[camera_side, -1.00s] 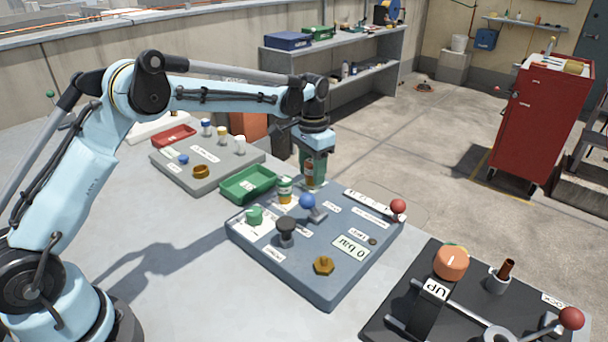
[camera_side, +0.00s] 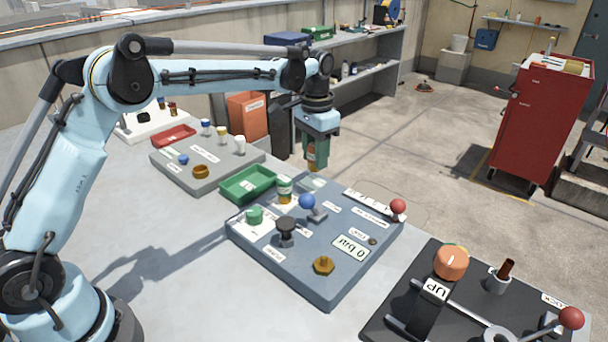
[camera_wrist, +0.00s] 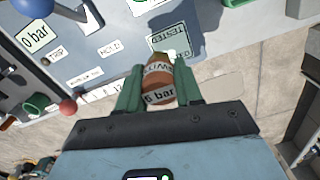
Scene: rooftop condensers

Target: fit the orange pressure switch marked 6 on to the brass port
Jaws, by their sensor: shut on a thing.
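My gripper (camera_side: 316,152) is shut on the orange pressure switch (camera_side: 311,158) and holds it above the back edge of the blue-grey panel. In the wrist view, the switch (camera_wrist: 158,72) sits between the green fingers of my gripper (camera_wrist: 158,86), and its label reads "6 bar". The brass port (camera_side: 323,265) is a hexagonal fitting near the front corner of the panel, well apart from the switch. I cannot make out the port in the wrist view.
A green tray (camera_side: 248,184) lies behind. A black board (camera_side: 385,325) with a red-knobbed lever stands at right.

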